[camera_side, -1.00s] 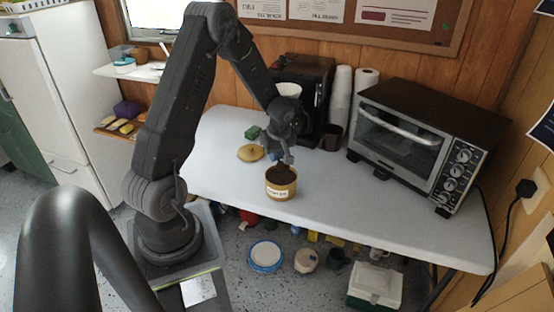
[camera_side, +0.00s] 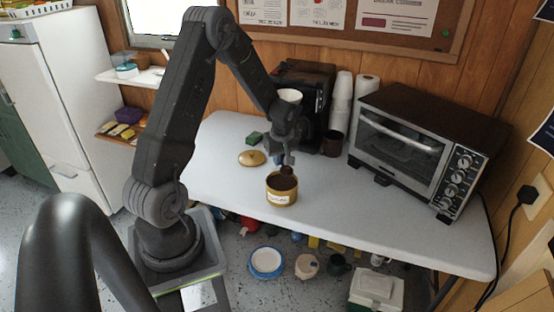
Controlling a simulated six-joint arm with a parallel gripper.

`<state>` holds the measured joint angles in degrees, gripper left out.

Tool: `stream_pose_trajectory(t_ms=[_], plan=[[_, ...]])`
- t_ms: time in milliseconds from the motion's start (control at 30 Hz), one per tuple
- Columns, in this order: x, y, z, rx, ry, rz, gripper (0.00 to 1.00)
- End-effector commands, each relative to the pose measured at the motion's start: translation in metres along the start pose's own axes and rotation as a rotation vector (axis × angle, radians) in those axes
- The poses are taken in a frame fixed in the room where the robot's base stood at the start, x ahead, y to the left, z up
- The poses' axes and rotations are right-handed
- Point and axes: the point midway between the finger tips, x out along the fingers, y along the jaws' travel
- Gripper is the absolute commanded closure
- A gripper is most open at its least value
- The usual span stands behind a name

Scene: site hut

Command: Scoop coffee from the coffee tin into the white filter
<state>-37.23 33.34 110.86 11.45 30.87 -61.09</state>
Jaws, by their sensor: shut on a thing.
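The coffee tin (camera_side: 281,198) is a round, open, yellow-brown tin with a pale label, upright on the white table and filled with dark coffee. My gripper (camera_side: 288,158) points down just above the tin's back rim. It is shut on a small scoop (camera_side: 287,170), which shows as a dark brown lump over the coffee. Its handle is mostly hidden, and I cannot tell whether it touches the coffee. The white filter (camera_side: 290,95) shows at the black coffee machine (camera_side: 318,88), behind my wrist, partly hidden by my arm.
A tan lid (camera_side: 252,158) and a green block (camera_side: 255,138) lie left of the tin. The table's front and right are clear.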

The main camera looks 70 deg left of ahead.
Motion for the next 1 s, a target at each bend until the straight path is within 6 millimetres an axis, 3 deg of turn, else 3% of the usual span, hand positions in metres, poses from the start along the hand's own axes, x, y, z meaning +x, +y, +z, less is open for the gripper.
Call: stream_pose_trajectory(t_ms=[167,300,500,700,1000], plan=[[-0.012,0.027,0.061,0.312,-0.014,0.042,1.0],[-0.025,0.044,0.125,0.638,-0.023,0.088,1.0],[-0.039,0.05,0.2,1.028,-0.025,0.143,1.0],[-0.049,0.046,0.247,1.278,-0.022,0.179,1.0],[-0.057,0.037,0.287,1.498,-0.016,0.213,1.0]])
